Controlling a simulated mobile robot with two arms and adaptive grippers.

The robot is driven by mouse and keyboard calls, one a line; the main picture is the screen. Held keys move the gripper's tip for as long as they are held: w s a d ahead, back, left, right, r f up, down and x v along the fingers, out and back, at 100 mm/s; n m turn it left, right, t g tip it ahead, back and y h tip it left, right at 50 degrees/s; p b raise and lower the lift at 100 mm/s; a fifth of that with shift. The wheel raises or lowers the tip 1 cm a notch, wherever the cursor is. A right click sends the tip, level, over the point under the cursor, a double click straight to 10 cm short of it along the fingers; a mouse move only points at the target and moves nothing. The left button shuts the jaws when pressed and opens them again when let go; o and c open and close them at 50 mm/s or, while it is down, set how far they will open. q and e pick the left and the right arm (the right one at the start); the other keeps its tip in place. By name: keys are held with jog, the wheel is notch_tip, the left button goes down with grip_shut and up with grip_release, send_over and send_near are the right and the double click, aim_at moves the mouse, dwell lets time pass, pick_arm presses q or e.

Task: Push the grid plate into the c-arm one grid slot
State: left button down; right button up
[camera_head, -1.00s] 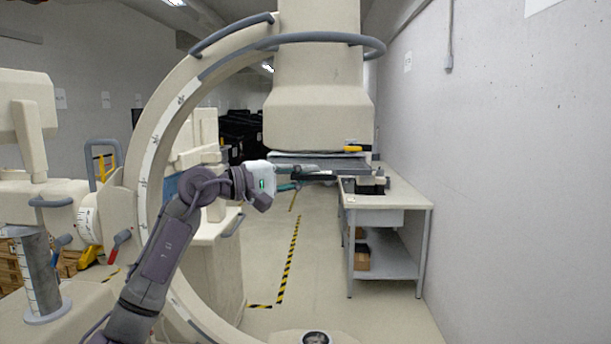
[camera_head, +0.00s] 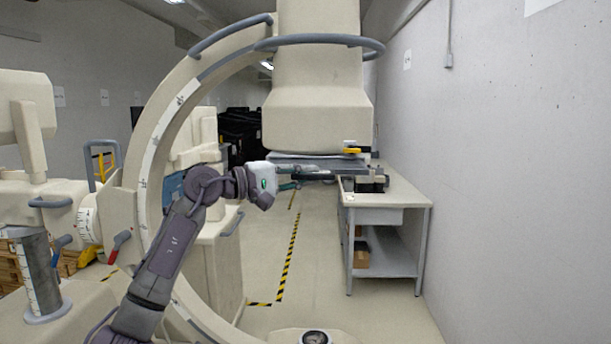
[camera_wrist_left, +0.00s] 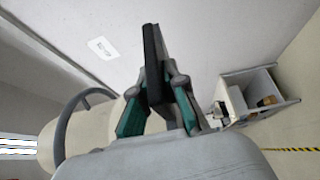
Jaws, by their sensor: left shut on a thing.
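The c-arm (camera_head: 157,130) arches across the left and middle of the head view, with its large cream housing (camera_head: 318,120) hanging at the top. A flat grey slot unit (camera_head: 330,161) sits under that housing, with a yellow part at its right end. My left gripper (camera_head: 296,175) is just below the unit, shut on the dark, thin grid plate (camera_head: 318,175). In the left wrist view the plate (camera_wrist_left: 153,60) shows edge-on between the green fingers (camera_wrist_left: 158,100). Whether the plate touches the slot cannot be told. My right gripper is not in view.
A white table (camera_head: 410,196) with a lower shelf stands behind, at right, with dark items (camera_head: 372,184) on it. A plain wall is at far right. Cream equipment (camera_head: 45,150) with levers fills the left. The floor between has black-yellow tape (camera_head: 288,262).

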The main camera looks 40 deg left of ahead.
aim_at(306, 162)
pick_arm(q)
jog(key=shift+w+a+r+p, duration=0.1)
jog(key=shift+w+a+p, duration=0.5)
jog(key=shift+w, duration=0.35)
jog(key=shift+w+a+p, duration=0.55)
jog(key=shift+w+p, duration=0.1)
jog(key=shift+w, duration=0.35)
jog(key=shift+w+a+r+p, duration=0.1)
jog(key=shift+w+a+p, duration=0.5)
jog(key=shift+w, duration=0.35)
jog(key=shift+w+a+f+p, duration=0.15)
jog(key=shift+w+a, duration=0.25)
jog(key=shift+w, duration=0.2)
jog(key=shift+w+a+r+p, duration=0.15)
jog(key=shift+w+a, duration=0.2)
jog(key=shift+w, duration=0.25)
jog(key=shift+w+a+f, duration=0.1)
jog(key=shift+w+a, duration=0.1)
jog(key=shift+w, duration=0.1)
jog(key=shift+w+a, duration=0.2)
jog(key=shift+w, duration=0.05)
jog(key=shift+w+a, duration=0.3)
jog(key=shift+w, duration=0.2)
